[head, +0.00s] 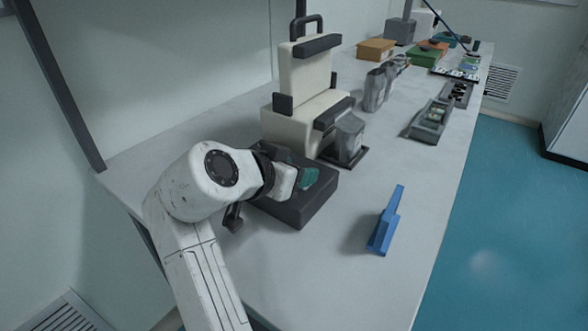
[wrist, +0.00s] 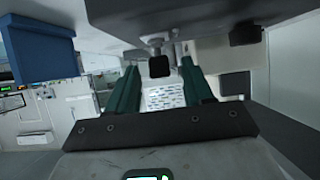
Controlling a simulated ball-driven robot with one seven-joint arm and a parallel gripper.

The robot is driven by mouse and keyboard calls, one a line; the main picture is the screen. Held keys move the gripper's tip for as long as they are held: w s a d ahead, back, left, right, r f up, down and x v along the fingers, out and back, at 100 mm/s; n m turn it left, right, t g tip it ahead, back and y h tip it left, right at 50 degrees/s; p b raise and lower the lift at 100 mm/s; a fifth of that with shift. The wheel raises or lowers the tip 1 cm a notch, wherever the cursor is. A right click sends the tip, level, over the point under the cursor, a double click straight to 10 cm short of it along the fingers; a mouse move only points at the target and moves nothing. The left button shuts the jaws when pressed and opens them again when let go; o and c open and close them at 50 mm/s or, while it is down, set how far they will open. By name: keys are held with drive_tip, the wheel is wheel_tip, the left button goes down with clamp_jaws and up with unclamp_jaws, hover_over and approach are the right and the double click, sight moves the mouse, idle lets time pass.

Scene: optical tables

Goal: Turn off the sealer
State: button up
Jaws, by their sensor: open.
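The sealer is probably the cream machine with black handles and bars (head: 303,75) standing on the table. A dark grey box (head: 310,208) sits in front of it. In the head view my gripper (head: 309,177), with green fingers, is over or beside this box, partly hidden by my own wrist. In the wrist view my gripper (wrist: 160,75) is open, its two green fingers apart. A small black block on a metal stem (wrist: 160,66) shows between the fingertips, with gaps on both sides. I cannot tell its depth or whether it is the sealer's switch.
A blue tool (head: 386,222) lies on the white table (head: 340,285) to the right. A grey pouch (head: 348,135) stands on a dark plate beside the machine. More pouches (head: 376,88), a grey tray (head: 430,120) and an orange box (head: 376,49) are further back. The front right tabletop is clear.

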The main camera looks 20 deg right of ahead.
drive_tip(key=v, duration=1)
drive_tip(key=shift+s+a+r, duration=0.15)
drive_tip(key=shift+a+r, duration=0.05)
drive_tip(key=shift+a, duration=0.15)
